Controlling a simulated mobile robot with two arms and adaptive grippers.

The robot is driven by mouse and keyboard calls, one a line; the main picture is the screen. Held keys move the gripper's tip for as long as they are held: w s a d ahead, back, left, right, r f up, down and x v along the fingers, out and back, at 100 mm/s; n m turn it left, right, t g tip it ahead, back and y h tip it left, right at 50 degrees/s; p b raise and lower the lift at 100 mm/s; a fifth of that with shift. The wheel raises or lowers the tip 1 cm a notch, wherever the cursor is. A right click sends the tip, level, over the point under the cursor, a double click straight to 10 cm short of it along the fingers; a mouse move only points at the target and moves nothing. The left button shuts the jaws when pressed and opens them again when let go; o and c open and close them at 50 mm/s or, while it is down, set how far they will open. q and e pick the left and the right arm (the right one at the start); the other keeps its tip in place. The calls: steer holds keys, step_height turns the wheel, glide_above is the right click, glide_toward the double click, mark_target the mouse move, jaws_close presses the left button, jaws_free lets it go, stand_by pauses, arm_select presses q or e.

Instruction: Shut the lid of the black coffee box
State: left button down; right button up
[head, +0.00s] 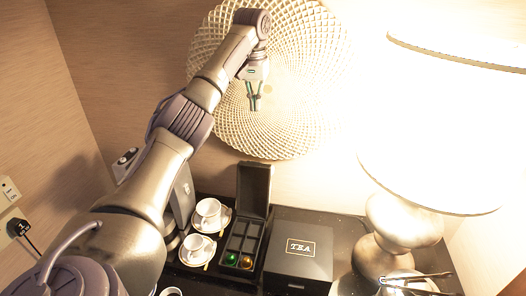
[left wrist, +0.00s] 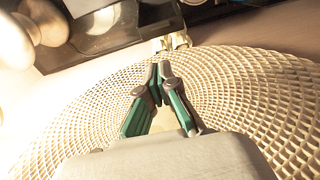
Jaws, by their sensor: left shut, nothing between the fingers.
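The black coffee box (head: 240,240) stands on the dark counter in the head view. Its lid (head: 254,188) is open and stands about upright at the back. The box has compartments; a green capsule (head: 232,259) and an orange one (head: 247,262) lie in the front ones. My left gripper (head: 254,108) is raised above and behind the lid, in front of the round woven wall piece, apart from the box. In the left wrist view its fingertips (left wrist: 160,70) are together with nothing between them. My right gripper is not in view.
A shut black TEA box (head: 300,268) stands right of the coffee box. White cups (head: 208,209) on saucers are to its left. A large lamp (head: 400,217) and a dish with tongs (head: 415,279) are at the right. The woven wall piece (head: 300,135) is behind.

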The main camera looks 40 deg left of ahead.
arm_select(q)
steer(key=f, duration=1.8)
steer(key=shift+w+a, duration=0.3)
steer(key=shift+a, duration=0.1)
steer(key=shift+w+f, duration=0.15)
steer(key=shift+f, duration=0.3)
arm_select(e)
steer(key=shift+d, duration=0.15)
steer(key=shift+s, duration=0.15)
